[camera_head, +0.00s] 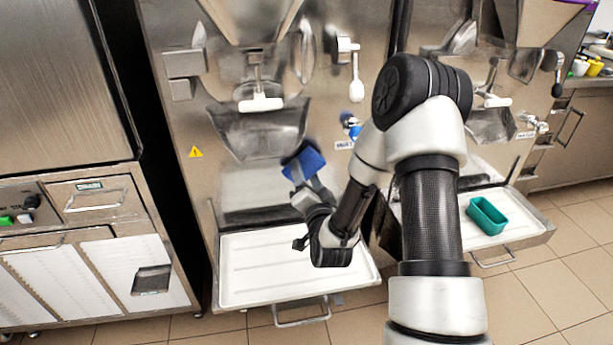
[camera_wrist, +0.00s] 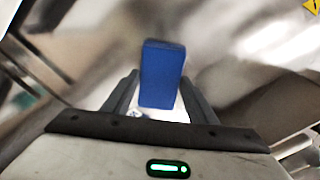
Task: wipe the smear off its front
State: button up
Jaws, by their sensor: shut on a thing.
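My gripper (camera_head: 300,176) is shut on a blue block-shaped wiper (camera_head: 304,163), which also shows upright between the fingers in the wrist view (camera_wrist: 162,74). The wiper is in front of the left batch freezer's steel front (camera_head: 225,150), below its outlet chute and above its white tray. I cannot tell whether it touches the steel. Pale and grey patches show on the steel in both views, but I cannot tell a smear from reflections. My arm and the wiper hide part of the front.
The white drip tray (camera_head: 250,285) juts out below my gripper. The spout handle (camera_head: 260,104) and chute (camera_head: 250,132) stick out above. A second freezer at right has a tray with a green bin (camera_head: 486,216). A steel cabinet (camera_head: 85,235) stands at left.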

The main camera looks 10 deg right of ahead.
aim_at(319, 169)
jog(key=shift+w, duration=0.8)
jog(key=shift+s+d+b, duration=0.1)
jog(key=shift+d+b, duration=0.75)
jog(key=shift+d, duration=1.2)
jog(key=shift+b, duration=0.4)
jog(key=shift+w+a, duration=0.2)
jog(key=shift+a, duration=0.8)
jog(key=shift+w+a+r+b, duration=0.1)
jog(key=shift+a+r+b, duration=0.05)
jog(key=shift+a, duration=0.5)
jog(key=shift+w+a+r+b, duration=0.1)
jog(key=shift+a+b, duration=0.05)
jog(key=shift+a, duration=0.5)
jog(key=shift+c, duration=0.4)
jog(key=shift+s, duration=0.15)
